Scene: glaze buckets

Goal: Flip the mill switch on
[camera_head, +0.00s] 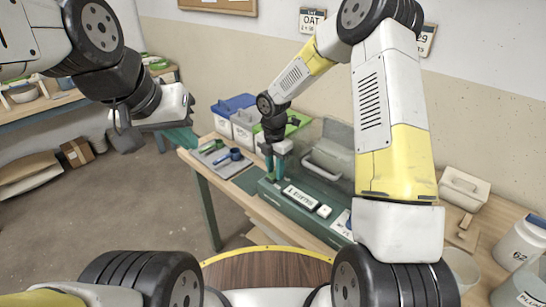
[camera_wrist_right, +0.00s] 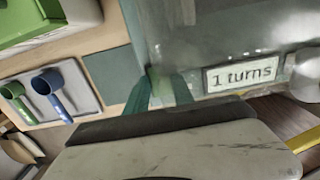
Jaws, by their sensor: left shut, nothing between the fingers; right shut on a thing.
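The mill has a long green base (camera_head: 285,203) and a clear grey hood (camera_head: 335,135) on the bench; its translucent wall also shows in the right wrist view (camera_wrist_right: 230,45). A white label (camera_head: 301,197), reading "1 turns" in the wrist view (camera_wrist_right: 241,74), and a white knob (camera_head: 324,211) are on its front. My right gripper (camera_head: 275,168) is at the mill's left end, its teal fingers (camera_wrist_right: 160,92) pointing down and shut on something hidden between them. I cannot make out the switch. My left gripper (camera_head: 182,138) is shut and empty, over the floor left of the bench.
A grey tray (camera_head: 208,149) with a blue scoop (camera_head: 233,154) lies left of the mill. Blue-lidded (camera_head: 233,104) and green-lidded bins stand behind. A white-lidded box (camera_head: 464,186) and a white bucket (camera_head: 517,245) are at the right. A wooden round top (camera_head: 265,275) is in front.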

